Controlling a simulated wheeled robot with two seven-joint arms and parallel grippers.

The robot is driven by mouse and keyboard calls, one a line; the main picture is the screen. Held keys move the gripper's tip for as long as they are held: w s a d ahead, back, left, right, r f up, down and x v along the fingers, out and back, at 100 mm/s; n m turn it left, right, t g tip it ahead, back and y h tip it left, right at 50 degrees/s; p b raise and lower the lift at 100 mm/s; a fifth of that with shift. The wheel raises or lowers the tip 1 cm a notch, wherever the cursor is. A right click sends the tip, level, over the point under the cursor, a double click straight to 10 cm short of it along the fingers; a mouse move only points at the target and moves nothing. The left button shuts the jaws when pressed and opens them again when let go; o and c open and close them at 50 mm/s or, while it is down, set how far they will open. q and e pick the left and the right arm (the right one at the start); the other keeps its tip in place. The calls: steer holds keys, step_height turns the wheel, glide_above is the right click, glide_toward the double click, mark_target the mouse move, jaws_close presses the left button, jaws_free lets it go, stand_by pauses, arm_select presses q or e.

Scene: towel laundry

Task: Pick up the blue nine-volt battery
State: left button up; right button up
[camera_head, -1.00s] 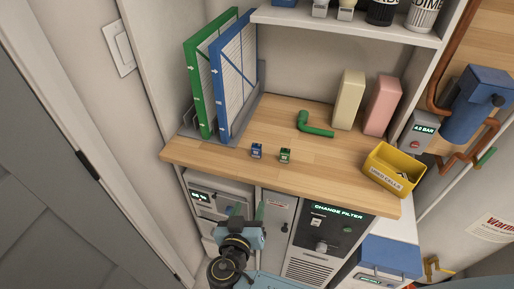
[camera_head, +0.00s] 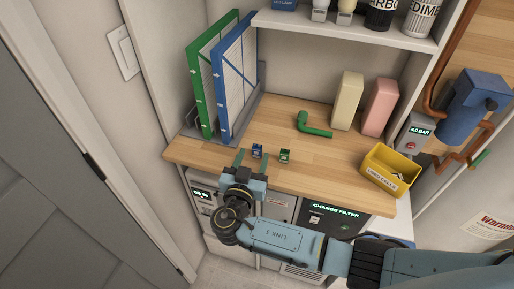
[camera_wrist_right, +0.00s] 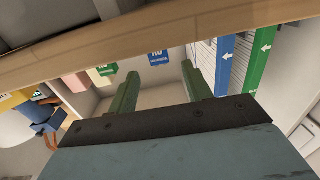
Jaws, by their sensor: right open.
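The blue nine-volt battery (camera_head: 257,151) stands on the wooden worktop near its front edge. It also shows in the right wrist view (camera_wrist_right: 157,58), beyond my fingers and in line with the gap between them. My right gripper (camera_head: 252,160) is open and empty, at the front edge of the worktop just short of the battery. Its two green fingers are spread in the right wrist view (camera_wrist_right: 160,82). I cannot tell its exact height against the worktop. A green battery (camera_head: 285,155) stands just right of the blue one. My left gripper is not in view.
A green and a blue framed filter (camera_head: 232,75) stand in a rack at the back left. A green elbow pipe (camera_head: 314,126), cream and pink blocks (camera_head: 379,107) and a yellow bin (camera_head: 372,176) are further right. A shelf (camera_head: 345,28) overhangs the back. Cabinets lie below the worktop.

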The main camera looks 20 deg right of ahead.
mark_target(256, 148)
steer(key=shift+x, duration=1.45)
steer(key=c, duration=1.1)
steer(key=shift+o, duration=0.2)
steer(key=shift+r, duration=0.15)
